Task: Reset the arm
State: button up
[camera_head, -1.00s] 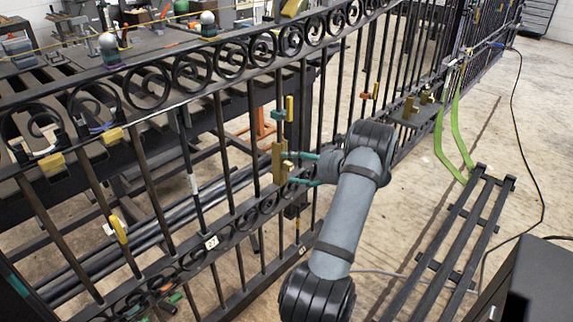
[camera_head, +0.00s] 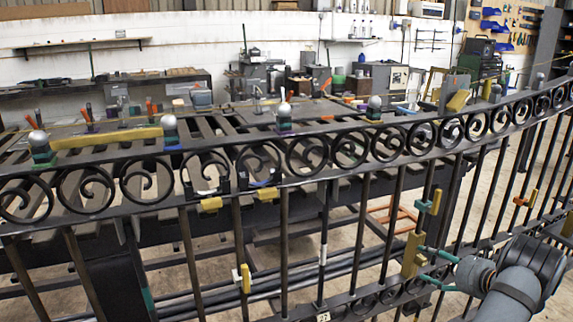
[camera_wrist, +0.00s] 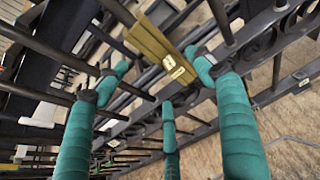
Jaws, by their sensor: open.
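My gripper (camera_head: 428,266) is at the lower right of the head view, its teal fingers apart and pointing left at a yellow-brown block (camera_head: 411,256) on the gate (camera_head: 290,170). In the wrist view the teal fingers of my gripper (camera_wrist: 155,82) are spread, with nothing clearly held between them. The block (camera_wrist: 160,48) shows there near the right fingertip; I cannot tell whether they touch. A small clamp with teal and yellow parts (camera_head: 430,203) sits on a gate bar just above the block.
The scrolled iron gate fills the foreground. A slatted worktable (camera_head: 215,135) with grey-topped clamps stands behind it. An orange-and-yellow clamp (camera_head: 525,199) is on a bar further right. Workbenches line the back wall.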

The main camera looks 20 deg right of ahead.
aim_at(416, 256)
jog(key=x, duration=0.8)
jog(key=shift+w+f, duration=0.1)
jog(key=shift+f, duration=0.1)
jog(key=shift+r, duration=0.1)
jog(key=d+v, duration=0.1)
jog(key=v, duration=1.1)
jog(key=x, duration=0.7)
jog(key=a+x, duration=0.1)
jog(key=x, duration=0.3)
jog(key=shift+w+a+f, duration=0.1)
jog(key=shift+w+f, duration=0.15)
jog(key=shift+d, duration=0.25)
jog(key=s+p, duration=0.1)
jog(key=s, duration=0.9)
jog(key=shift+s+a, duration=0.2)
jog(key=shift+a, duration=0.15)
jog(key=shift+r, duration=0.1)
